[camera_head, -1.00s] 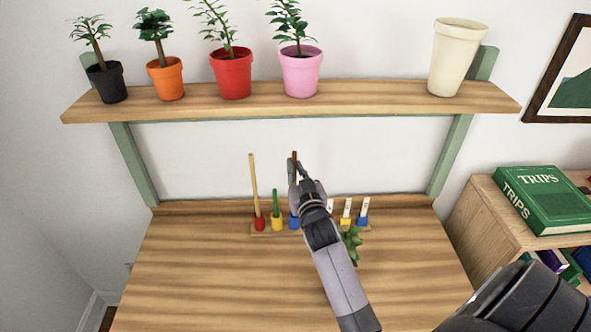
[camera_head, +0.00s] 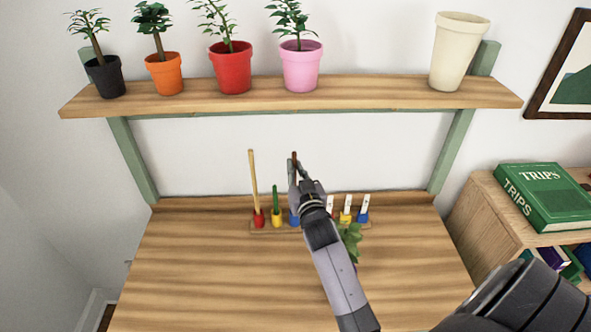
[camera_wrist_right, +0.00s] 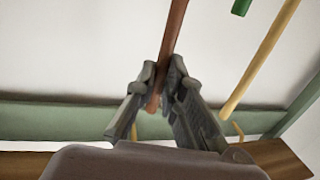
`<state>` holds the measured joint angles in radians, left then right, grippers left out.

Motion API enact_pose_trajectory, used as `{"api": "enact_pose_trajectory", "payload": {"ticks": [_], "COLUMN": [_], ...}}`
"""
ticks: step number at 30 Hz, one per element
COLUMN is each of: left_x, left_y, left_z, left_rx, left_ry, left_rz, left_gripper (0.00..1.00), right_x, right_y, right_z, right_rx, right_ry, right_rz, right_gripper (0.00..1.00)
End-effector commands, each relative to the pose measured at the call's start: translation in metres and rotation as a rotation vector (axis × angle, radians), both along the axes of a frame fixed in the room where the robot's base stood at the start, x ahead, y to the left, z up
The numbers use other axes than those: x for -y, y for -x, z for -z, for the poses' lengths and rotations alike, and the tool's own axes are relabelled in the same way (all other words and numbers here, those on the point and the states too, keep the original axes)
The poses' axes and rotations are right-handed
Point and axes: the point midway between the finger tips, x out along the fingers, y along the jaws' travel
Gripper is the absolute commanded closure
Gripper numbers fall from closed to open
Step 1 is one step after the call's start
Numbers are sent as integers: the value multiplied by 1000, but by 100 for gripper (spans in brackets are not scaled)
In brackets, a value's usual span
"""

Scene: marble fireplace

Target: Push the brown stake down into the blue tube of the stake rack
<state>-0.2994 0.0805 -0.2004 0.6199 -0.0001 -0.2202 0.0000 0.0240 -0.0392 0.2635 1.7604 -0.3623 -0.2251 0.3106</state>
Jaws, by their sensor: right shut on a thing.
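The brown stake (camera_head: 294,156) shows its top just above my right gripper (camera_head: 294,176) in the head view. The right gripper is shut on it; the wrist view shows the stake (camera_wrist_right: 173,40) between the fingers (camera_wrist_right: 160,88). The blue tube (camera_head: 294,220) of the stake rack (camera_head: 265,231) lies below the gripper, partly covered by it. The stake's lower end is hidden in the head view, so I cannot tell whether it is inside the tube. A long yellow stake (camera_head: 254,180) stands in the red tube (camera_head: 259,221), and a short green stake (camera_head: 275,196) in the yellow tube (camera_head: 277,222).
White tags (camera_head: 347,202) stand in holders right of my arm. A green plant (camera_head: 351,240) is partly hidden by the arm. A shelf (camera_head: 360,100) with potted plants and an empty cream pot (camera_head: 457,55) hangs above. The front left of the table (camera_head: 200,285) is clear.

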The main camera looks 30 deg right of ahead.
Motion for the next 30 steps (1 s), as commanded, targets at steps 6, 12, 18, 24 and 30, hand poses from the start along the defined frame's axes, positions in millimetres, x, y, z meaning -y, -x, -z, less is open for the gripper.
{"api": "enact_pose_trajectory", "payload": {"ticks": [6,12,18,24,30], "left_x": [0,0,0,0,0], "left_y": [1,1,1,1,1], "left_z": [5,6,6,8,12], "left_rx": [-1,-1,-1,-1,-1], "left_ry": [0,0,0,0,0], "left_rz": [0,0,-1,-1,-1], "left_gripper": [29,29,29,29,29], "right_x": [0,0,0,0,0], "right_y": [0,0,0,0,0], "right_z": [8,9,9,12,19], "right_rx": [1,1,1,0,0], "right_ry": [-1,-1,0,-1,-1], "right_rz": [0,0,0,0,0], "right_gripper": [100,100,100,100,100]}}
